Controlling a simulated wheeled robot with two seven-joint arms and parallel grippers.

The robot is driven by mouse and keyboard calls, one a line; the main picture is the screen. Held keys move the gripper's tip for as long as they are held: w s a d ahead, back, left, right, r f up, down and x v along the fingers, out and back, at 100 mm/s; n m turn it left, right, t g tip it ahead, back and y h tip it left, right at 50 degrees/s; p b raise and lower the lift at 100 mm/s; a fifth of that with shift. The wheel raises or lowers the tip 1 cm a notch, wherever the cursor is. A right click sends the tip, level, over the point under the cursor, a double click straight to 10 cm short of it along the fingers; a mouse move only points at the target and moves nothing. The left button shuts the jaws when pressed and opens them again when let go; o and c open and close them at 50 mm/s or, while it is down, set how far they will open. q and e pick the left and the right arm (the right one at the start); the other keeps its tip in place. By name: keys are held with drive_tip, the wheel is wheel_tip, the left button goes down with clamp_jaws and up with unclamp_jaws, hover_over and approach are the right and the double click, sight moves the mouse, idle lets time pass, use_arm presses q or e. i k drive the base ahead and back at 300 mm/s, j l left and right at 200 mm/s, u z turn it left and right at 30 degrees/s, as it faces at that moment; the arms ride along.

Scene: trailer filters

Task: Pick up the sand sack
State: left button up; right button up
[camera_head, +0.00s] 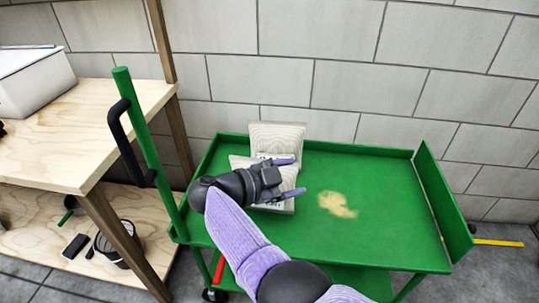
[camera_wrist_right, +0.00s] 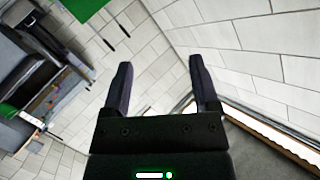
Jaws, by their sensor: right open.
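Two pale sacks are on the green trailer bed (camera_head: 385,220). The back sack (camera_head: 277,137) leans upright near the wall side. The front sack (camera_head: 285,184) is partly hidden behind my right gripper (camera_head: 291,176); which one holds sand I cannot tell. My right gripper is open and empty, over the front sack in the head view, its fingers pointing right. I cannot tell whether it touches the sack. In the right wrist view the open fingers (camera_wrist_right: 160,62) show with nothing between them, and no sack is visible. My left gripper is not in view.
A tan sand patch (camera_head: 338,205) lies on the bed. The bed's right half is clear. A green post with a black handle (camera_head: 128,125) stands at the trailer's left, beside a wooden shelf (camera_head: 90,140) with a white box (camera_head: 35,80). A block wall (camera_head: 340,90) is behind.

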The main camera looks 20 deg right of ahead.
sight(270, 139)
drive_tip(key=i, duration=0.85)
